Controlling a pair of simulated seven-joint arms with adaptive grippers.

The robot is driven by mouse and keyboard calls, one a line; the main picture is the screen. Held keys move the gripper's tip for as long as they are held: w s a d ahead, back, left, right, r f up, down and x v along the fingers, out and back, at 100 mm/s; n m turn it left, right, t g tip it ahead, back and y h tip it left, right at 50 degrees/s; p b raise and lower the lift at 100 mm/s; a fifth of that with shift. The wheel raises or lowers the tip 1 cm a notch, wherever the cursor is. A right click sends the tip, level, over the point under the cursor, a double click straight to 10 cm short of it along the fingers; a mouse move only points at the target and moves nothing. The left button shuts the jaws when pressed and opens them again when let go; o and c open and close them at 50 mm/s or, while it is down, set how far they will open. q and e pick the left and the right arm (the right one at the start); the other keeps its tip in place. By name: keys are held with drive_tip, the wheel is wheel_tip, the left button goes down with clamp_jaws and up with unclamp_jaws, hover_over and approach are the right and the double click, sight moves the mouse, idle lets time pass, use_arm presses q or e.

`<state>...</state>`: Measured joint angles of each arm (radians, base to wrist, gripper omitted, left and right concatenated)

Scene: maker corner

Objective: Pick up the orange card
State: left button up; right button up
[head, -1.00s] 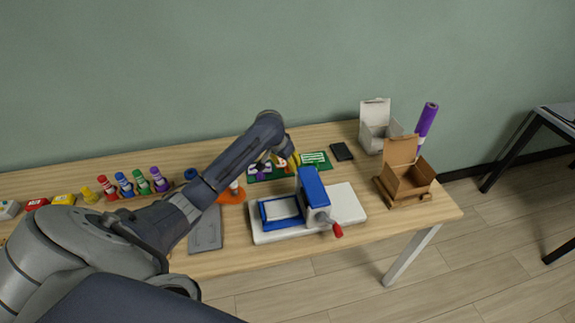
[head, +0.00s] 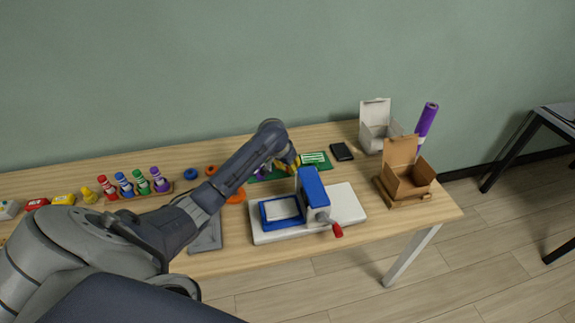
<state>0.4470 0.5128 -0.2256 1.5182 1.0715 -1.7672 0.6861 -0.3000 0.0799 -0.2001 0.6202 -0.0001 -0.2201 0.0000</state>
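An arm comes in from the left, and I take it for my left arm. It reaches across the table to the green mat (head: 317,160) behind the blue press (head: 313,191). My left gripper points down there, and its fingers are mostly hidden behind the wrist and the press. Small yellow patches show near its tip. I cannot tell whether it is open or shut. I cannot make out the orange card; the wrist and press cover part of the mat. A flat-based orange object (head: 237,196) shows partly behind the forearm. My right gripper is not in view.
The press stands on a white board (head: 346,204) with a red-tipped handle (head: 337,230). An open brown box (head: 406,183), a white box (head: 378,132) and a black slab (head: 341,152) are at right.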

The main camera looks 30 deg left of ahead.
use_arm(q)
clamp_jaws()
drive_tip(key=shift+r, duration=0.1)
